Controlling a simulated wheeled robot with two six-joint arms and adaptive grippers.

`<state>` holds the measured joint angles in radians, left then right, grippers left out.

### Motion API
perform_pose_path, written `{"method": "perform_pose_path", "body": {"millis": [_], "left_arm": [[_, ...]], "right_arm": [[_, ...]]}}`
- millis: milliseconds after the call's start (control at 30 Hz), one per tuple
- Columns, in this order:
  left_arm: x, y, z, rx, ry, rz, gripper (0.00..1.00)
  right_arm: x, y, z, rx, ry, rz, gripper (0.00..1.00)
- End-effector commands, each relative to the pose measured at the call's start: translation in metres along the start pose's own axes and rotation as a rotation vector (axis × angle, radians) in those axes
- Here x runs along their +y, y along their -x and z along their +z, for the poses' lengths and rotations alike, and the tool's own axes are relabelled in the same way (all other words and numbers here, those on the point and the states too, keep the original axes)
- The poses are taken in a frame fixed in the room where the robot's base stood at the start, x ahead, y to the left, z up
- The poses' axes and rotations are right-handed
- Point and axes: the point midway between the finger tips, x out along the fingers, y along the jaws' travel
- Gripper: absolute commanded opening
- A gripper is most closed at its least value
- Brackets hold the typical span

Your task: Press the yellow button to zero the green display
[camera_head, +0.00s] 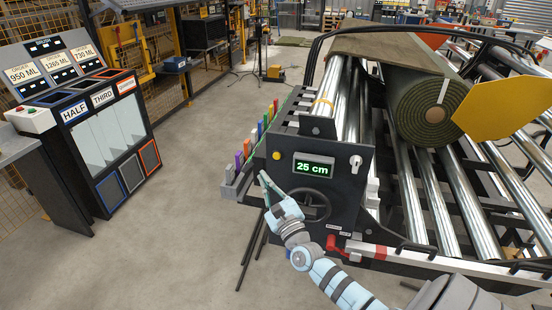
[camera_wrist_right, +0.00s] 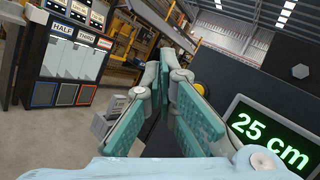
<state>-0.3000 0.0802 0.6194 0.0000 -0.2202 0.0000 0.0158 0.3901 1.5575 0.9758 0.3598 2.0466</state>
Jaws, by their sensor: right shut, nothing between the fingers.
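The yellow button (camera_head: 277,156) sits on the dark control panel (camera_head: 345,205), left of the green display (camera_head: 313,167). The display reads 25 cm, also in the right wrist view (camera_wrist_right: 268,138). My right gripper (camera_head: 263,174) is shut and empty, its fingertips a little below and left of the button, apart from it in the picture. In the right wrist view its fingers (camera_wrist_right: 168,58) point forward, and a yellow round part, likely the button (camera_wrist_right: 200,88), shows partly hidden beside the right finger. My left gripper is not in view.
A handwheel (camera_head: 316,207) and a white knob (camera_head: 355,161) are on the same panel. A turf roll (camera_head: 430,108) lies on metal rollers behind it. Coloured tabs (camera_head: 262,126) line the machine's left edge. A dispenser stand (camera_head: 100,145) is at left; floor between is clear.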

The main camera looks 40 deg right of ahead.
Motion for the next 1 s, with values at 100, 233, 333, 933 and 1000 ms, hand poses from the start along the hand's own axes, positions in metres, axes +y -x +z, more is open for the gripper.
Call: {"method": "perform_pose_path", "body": {"millis": [100,233,333,933,1000], "left_arm": [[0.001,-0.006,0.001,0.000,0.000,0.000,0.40],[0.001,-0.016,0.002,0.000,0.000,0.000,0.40],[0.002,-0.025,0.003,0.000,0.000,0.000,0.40],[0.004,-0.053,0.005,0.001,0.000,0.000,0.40],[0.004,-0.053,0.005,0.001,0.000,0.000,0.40]], "right_arm": [[-0.005,-0.007,-0.007,-0.001,0.004,0.000,0.00],[-0.013,-0.019,-0.018,-0.001,0.005,0.000,0.00],[-0.021,-0.029,-0.026,-0.001,0.005,-0.001,0.00],[-0.043,-0.059,-0.043,0.001,0.002,0.000,0.00],[-0.043,-0.059,-0.043,0.001,0.003,0.000,0.00]]}}
